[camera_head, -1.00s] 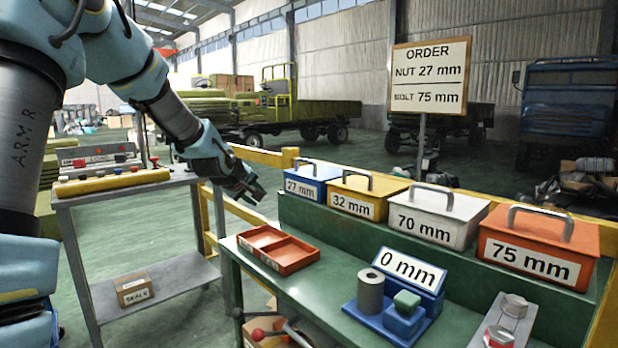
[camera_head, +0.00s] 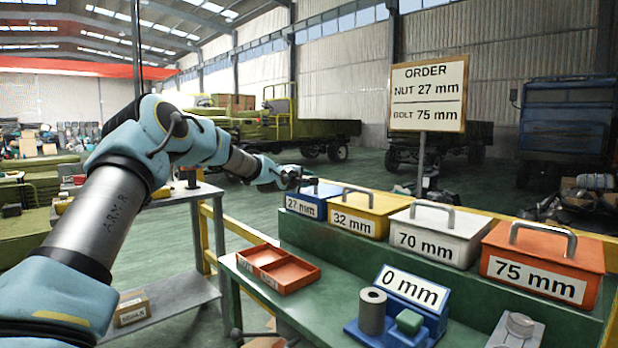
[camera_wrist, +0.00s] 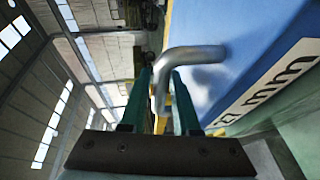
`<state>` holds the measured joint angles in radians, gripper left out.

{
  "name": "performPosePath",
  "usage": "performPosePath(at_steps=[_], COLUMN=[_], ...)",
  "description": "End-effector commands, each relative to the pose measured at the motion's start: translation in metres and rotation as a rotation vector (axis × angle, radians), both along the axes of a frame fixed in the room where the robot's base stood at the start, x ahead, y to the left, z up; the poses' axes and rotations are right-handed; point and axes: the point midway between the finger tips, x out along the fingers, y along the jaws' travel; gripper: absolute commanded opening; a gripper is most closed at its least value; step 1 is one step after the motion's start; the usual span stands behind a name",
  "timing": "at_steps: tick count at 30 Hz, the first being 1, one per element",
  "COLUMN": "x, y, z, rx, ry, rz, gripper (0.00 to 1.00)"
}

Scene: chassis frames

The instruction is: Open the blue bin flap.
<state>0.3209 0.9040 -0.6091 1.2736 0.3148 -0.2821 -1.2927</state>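The blue bin (camera_head: 314,206), labelled 27 mm, is the leftmost in the row of bins on the green bench. Its lid looks closed. In the wrist view the blue surface (camera_wrist: 235,25) fills the upper right, with the grey bent handle (camera_wrist: 195,53) rising from it. My gripper (camera_wrist: 161,80) has its two green fingers apart, one on each side of the handle bar, with gaps showing. In the head view my gripper (camera_head: 298,178) is at the top of the blue bin, where it partly hides the handle.
A yellow bin (camera_head: 368,212), a white bin (camera_head: 437,232) and an orange bin (camera_head: 543,262) stand to the right. A red tray (camera_head: 278,271) and a blue gauge showing 0 mm (camera_head: 412,291) are on the lower bench. An order sign (camera_head: 430,84) stands behind.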

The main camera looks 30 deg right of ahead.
Motion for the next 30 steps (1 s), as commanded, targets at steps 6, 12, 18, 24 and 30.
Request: performPosePath(at_steps=[6, 12, 18, 24, 30], x=[0.0070, 0.0073, 0.0072, 0.0072, 0.0073], y=[-0.0090, -0.0094, -0.0092, -0.0091, -0.0090], z=[-0.0027, -0.0033, -0.0032, -0.0032, -0.0033], rx=[0.003, 0.003, 0.003, 0.003, 0.003], ry=[0.000, 0.000, 0.000, 0.000, 0.000], rz=[0.000, 0.000, 0.000, 0.000, 0.000], gripper=[0.30, 0.30, 0.14, 0.00, 0.00])
